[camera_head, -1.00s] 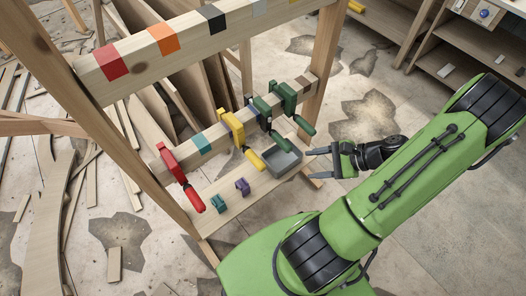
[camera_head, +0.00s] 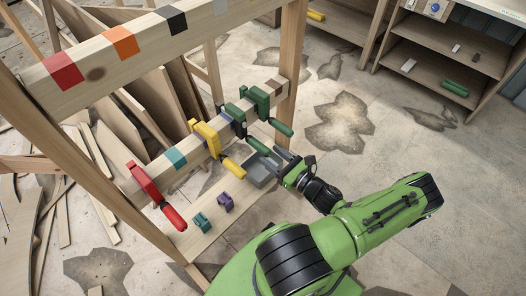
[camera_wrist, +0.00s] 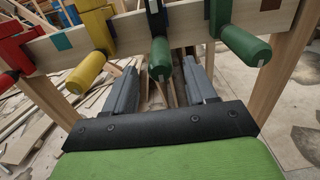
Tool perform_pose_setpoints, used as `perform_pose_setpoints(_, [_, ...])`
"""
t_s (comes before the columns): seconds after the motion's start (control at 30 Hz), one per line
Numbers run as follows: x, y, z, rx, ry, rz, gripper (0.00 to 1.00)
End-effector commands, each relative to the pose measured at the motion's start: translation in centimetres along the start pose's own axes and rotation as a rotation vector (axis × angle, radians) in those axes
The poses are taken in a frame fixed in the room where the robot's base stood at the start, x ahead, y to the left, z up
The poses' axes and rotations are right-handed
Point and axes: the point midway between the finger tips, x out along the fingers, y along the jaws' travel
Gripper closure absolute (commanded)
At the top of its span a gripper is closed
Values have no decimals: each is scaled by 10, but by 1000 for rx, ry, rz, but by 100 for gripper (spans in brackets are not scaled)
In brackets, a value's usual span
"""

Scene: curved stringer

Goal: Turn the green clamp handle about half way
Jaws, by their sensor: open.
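Two green handles show on the beam. One (camera_head: 281,129) hangs from the green clamp (camera_head: 260,100) at the right; it also shows in the wrist view (camera_wrist: 245,45). The other (camera_head: 258,147) hangs from a dark clamp (camera_head: 238,118) just left of it. In the wrist view this second handle (camera_wrist: 160,62) lies between the lines of my two fingers, near their tips.
A yellow clamp (camera_head: 206,138) and a red clamp (camera_head: 145,182) sit further left on the beam. A wooden post (camera_head: 291,75) stands right of the clamps.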

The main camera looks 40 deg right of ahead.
Motion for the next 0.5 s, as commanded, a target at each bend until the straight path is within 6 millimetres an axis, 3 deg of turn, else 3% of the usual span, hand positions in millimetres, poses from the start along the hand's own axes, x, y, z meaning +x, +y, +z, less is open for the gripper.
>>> perform_pose_setpoints(0.1, [26, 1, -2, -1, -1, 3, 44])
perform_pose_setpoints(0.2, [39, 0, -1, -2, 0, 2, 44])
perform_pose_setpoints(0.5, [45, 0, 0, -1, 1, 0, 44])
